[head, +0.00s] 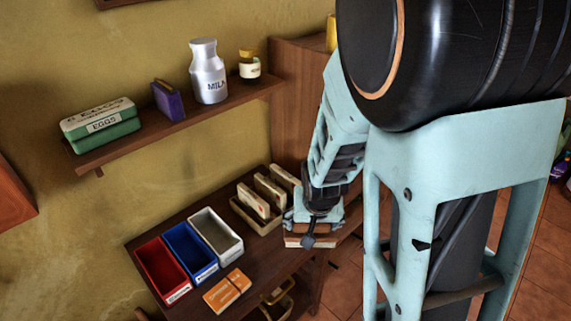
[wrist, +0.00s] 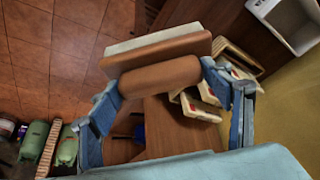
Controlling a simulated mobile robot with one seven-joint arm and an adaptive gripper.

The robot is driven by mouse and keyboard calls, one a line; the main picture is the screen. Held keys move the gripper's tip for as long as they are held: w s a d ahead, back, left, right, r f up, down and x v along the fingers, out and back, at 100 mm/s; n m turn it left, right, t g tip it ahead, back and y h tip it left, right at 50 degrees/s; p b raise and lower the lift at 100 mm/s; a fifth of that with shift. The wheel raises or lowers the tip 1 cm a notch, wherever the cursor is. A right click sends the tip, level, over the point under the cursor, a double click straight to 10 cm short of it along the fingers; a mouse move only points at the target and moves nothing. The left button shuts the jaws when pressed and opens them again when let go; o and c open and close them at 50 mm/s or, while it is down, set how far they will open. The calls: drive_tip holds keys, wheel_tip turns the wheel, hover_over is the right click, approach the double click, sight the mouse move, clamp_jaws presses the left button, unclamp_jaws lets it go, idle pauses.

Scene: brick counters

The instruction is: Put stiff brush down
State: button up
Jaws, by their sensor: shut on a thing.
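The stiff brush (wrist: 152,52) has a brown wooden body, a rounded brown grip and a pale bristle face. My gripper (wrist: 162,77) is shut on the rounded grip, with a blue finger at each end. In the head view my gripper (head: 313,222) is at the right end of the dark wooden counter (head: 262,255), just right of a wooden rack. The brush (head: 305,241) shows there as a brown and pale strip under the gripper. The arm hides part of it, and I cannot tell whether it touches the counter.
Red (head: 162,270), blue (head: 190,252) and white (head: 216,235) bins stand on the counter's left. An orange packet (head: 227,291) lies in front. The wooden rack (head: 258,215) holds upright pale blocks. A wall shelf (head: 180,122) carries an egg carton, book, milk can and jar.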

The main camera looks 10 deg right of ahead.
drive_tip(key=shift+w+a+f, duration=0.1)
drive_tip(key=shift+w+f, duration=1.55)
drive_tip(key=shift+f, duration=0.25)
drive_tip(key=shift+w+f, duration=1.7)
drive_tip(key=shift+f, duration=0.2)
drive_tip(key=shift+w+a+f, duration=0.1)
drive_tip(key=shift+w+f, duration=1.55)
drive_tip(key=shift+f, duration=0.25)
drive_tip(key=shift+d+f, duration=0.1)
drive_tip(key=shift+f, duration=0.1)
drive_tip(key=o, duration=1)
